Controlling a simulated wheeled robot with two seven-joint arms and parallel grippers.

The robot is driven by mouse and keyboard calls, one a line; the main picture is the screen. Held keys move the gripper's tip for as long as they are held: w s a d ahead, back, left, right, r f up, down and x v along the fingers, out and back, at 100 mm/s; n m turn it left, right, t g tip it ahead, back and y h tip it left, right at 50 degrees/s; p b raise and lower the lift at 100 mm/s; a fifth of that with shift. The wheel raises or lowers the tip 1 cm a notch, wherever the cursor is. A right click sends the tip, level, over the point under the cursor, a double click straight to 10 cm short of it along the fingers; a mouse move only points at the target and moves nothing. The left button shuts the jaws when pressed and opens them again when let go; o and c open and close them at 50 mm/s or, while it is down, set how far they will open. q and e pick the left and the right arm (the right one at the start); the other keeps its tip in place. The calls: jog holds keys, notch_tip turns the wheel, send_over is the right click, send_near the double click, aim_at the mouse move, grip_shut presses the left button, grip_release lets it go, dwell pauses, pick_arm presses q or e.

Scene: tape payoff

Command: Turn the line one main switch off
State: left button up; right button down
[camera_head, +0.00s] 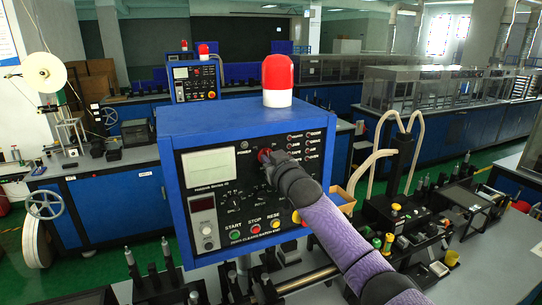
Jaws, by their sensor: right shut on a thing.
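The blue control box (185,122) stands in the middle of the view, with a black front panel (238,165) facing me. My right arm, with a purple sleeve, reaches in from the lower right. My right gripper (267,161) is at the upper middle of the panel, shut on a red switch knob (263,154). The knob is mostly hidden behind the gripper, so its turn position cannot be told. A label reading POWER is just above left of it. My left gripper is not in view.
A red beacon (277,75) stands on the box. Start, stop and reset buttons (255,229) line the panel's lower edge. Black machine parts with pale tubes (400,150) stand at right. A tape reel (44,73) is at far left. More blue machines stand behind.

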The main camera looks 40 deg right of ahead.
jog(key=shift+a+f+n+p, duration=0.1)
jog(key=shift+n+p, duration=0.25)
jog(key=shift+n, duration=1.4)
jog(key=shift+a+n+p, duration=0.1)
jog(key=shift+n+p, duration=0.25)
jog(key=shift+n, duration=1.4)
jog(key=c, duration=0.7)
grip_release()
jog(key=shift+o, duration=0.2)
jog(key=b+v, duration=0.2)
jog(key=v, duration=0.7)
jog(key=shift+s, duration=0.4)
